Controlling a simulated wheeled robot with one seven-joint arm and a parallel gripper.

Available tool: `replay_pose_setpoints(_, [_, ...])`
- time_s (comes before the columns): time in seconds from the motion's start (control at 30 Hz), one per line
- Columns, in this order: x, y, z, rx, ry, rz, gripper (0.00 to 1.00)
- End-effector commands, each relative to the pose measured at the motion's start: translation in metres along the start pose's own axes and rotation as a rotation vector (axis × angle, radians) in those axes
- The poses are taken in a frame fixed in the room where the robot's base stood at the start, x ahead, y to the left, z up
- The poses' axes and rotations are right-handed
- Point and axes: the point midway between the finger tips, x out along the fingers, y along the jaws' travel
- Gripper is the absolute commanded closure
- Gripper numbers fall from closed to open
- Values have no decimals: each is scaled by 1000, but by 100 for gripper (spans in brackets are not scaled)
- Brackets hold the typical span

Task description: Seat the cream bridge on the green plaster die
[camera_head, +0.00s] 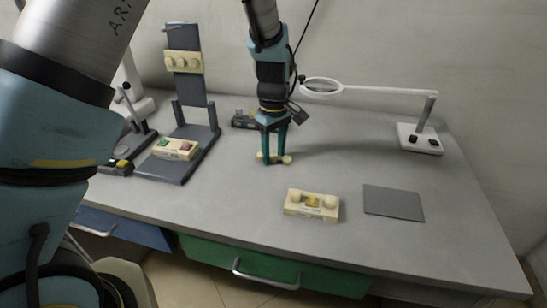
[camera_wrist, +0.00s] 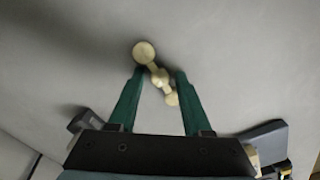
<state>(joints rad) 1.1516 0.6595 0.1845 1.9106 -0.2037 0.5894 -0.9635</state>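The cream bridge (camera_head: 274,159) is a short bar with rounded knobs, at the middle of the table. In the wrist view the bridge (camera_wrist: 158,75) lies slantwise between my fingertips, its larger knob beyond the left finger. My gripper (camera_head: 275,157) points down with its green fingers on either side of the bridge. The wrist view shows my gripper (camera_wrist: 160,78) with a small gap at the right finger, so it looks open around the bridge. The green die (camera_head: 164,141) sits on a cream block (camera_head: 177,153) on the dark stand's base, beside a reddish die (camera_head: 187,147).
The dark stand (camera_head: 190,88) rises at left with another cream block (camera_head: 183,62) high on it. A grey plate (camera_head: 394,203) lies at right. A magnifier lamp (camera_head: 419,138) stands behind it.

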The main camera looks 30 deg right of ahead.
Motion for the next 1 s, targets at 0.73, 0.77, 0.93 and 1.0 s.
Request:
replay_pose_setpoints(0.73, [0,0,0,0,0,0,100])
replay_pose_setpoints(0.77, [0,0,0,0,0,0,100])
replay_pose_setpoints(0.93, [-4,1,0,0,1,2,100])
replay_pose_setpoints(1.0, [-12,1,0,1,1,3,100])
